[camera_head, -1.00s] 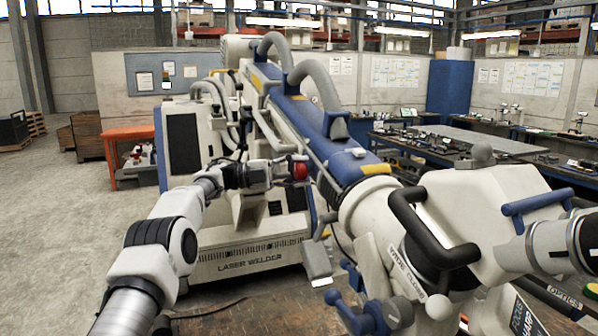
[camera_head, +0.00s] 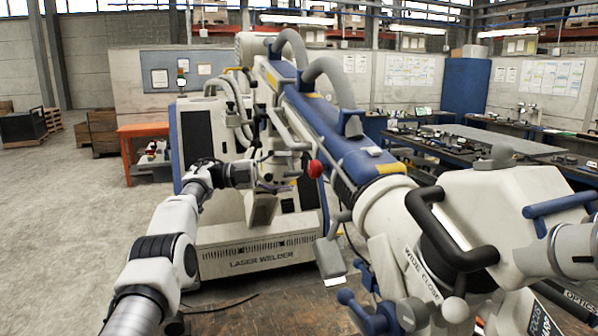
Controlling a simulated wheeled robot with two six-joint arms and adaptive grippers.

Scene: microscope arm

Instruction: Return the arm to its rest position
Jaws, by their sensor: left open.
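The microscope arm is a long blue and white boom (camera_head: 335,150) slanting from the laser welder at the back down to a large white head (camera_head: 490,215) at the front right. The head has a black handle (camera_head: 440,230) and blue handles. A red knob (camera_head: 314,168) sits at the boom's left side. My left gripper (camera_head: 277,185) is open and empty, left of and slightly below the red knob, with a gap between them in the picture. My right gripper is not visible.
The white laser welder (camera_head: 258,258) stands behind my left gripper. An orange table (camera_head: 143,131) stands at the back left. Workbenches (camera_head: 485,140) with small items are at the back right. The floor (camera_head: 70,200) at the left is clear.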

